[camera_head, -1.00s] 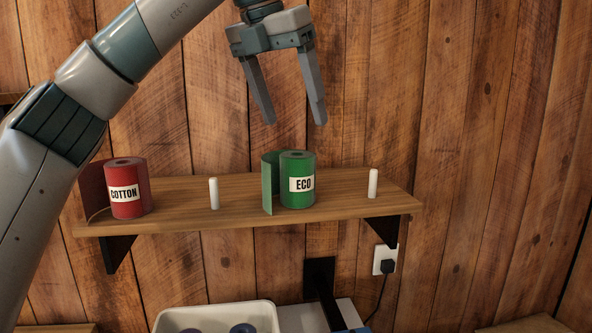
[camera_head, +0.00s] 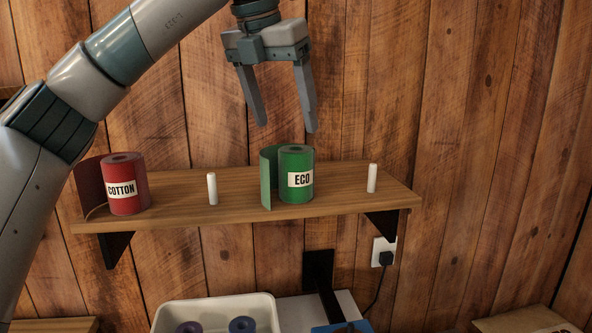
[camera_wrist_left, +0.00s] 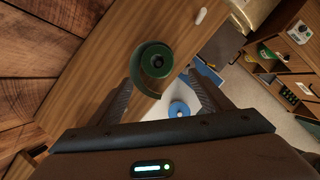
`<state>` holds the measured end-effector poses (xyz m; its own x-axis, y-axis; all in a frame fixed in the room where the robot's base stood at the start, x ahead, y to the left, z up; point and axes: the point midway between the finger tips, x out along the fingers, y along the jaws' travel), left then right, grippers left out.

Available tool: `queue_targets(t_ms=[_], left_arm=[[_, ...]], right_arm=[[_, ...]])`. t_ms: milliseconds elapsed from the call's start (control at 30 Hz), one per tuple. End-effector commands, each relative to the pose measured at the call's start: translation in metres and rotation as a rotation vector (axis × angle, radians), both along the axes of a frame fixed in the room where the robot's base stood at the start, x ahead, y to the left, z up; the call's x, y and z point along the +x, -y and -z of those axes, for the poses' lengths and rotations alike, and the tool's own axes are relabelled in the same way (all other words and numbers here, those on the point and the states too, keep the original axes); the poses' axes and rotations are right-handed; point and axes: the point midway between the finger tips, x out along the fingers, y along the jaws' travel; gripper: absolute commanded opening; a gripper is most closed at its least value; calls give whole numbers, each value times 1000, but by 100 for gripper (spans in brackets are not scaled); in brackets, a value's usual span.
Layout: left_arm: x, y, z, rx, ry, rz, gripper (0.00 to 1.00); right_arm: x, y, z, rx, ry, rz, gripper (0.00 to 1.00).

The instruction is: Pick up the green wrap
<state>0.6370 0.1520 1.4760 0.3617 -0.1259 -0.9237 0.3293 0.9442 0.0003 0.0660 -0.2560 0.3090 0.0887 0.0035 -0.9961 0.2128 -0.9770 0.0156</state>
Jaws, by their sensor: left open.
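The green wrap (camera_head: 296,175), a roll with a white ECO label and a loose tail on its left, stands upright on the wooden shelf (camera_head: 240,208). My left gripper (camera_head: 287,130) is open and empty, a little above the green wrap, with its fingers pointing down. In the left wrist view the green wrap (camera_wrist_left: 153,62) shows from above, just beyond and between the two fingertips (camera_wrist_left: 157,84), and a hole shows in its top. The fingers appear apart from the wrap. My right gripper is not in view.
A red COTTON wrap (camera_head: 124,185) stands at the shelf's left end. White pegs rise on either side of the green wrap, one left (camera_head: 212,189) and one right (camera_head: 372,178). A white bin (camera_head: 216,309) with rolls sits below. The plank wall is close behind.

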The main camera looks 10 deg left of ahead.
Motion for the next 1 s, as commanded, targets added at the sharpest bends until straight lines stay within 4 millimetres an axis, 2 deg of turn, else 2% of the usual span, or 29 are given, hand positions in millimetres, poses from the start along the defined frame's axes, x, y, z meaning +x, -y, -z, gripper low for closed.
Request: queue_targets(t_ms=[200,433,867,1000], left_arm=[[15,5,35,2,-4,1,72],[25,8,62,1,-2,1,72],[26,9,67,-1,0,1,72],[29,9,71,0,-1,0,72]], right_arm=[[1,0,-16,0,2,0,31],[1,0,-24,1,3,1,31],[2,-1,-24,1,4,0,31],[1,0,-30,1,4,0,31]])
